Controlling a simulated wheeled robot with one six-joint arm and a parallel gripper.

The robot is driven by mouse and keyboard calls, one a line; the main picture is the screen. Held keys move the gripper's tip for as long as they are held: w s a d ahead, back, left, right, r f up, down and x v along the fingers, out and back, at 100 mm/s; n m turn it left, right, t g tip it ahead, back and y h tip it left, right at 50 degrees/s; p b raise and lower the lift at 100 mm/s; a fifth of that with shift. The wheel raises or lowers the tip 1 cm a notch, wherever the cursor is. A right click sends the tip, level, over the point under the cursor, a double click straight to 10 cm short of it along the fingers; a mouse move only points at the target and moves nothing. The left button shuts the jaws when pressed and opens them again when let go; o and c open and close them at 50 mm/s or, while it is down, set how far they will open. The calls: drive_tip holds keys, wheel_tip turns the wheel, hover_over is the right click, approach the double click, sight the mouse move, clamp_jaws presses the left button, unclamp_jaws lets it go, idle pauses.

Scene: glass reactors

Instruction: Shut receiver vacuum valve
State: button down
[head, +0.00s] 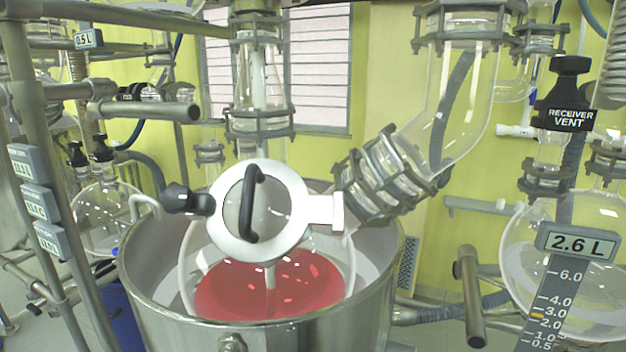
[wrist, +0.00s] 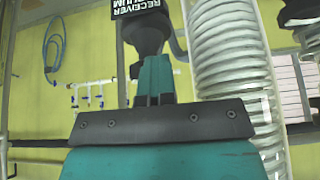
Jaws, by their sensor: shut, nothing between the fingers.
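The receiver vacuum valve shows in the wrist view as a black knob (wrist: 146,34) with a black label (wrist: 138,8) reading "RECEIVER VACUUM", cut off by the top edge. My gripper (wrist: 154,62) shows there with teal fingers shut together and nothing between them. Its fingertips overlap the lower part of the knob in the picture; I cannot tell whether they touch it. The valve's stem is hidden behind the fingers. Neither my gripper nor this valve is seen in the head view.
In the head view, a black "RECEIVER VENT" valve (head: 571,66) stands above the round receiver flask (head: 518,235) with its 2.6 L display (head: 577,242). In the wrist view, a coiled glass condenser (wrist: 228,50) rises close right of my gripper.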

drive_tip(key=shift+s+f, duration=0.1)
drive_tip(key=shift+s, duration=0.05)
wheel_tip(320, 180, up, 6)
drive_tip(key=p, duration=0.5)
drive_tip(key=shift+a, duration=0.15)
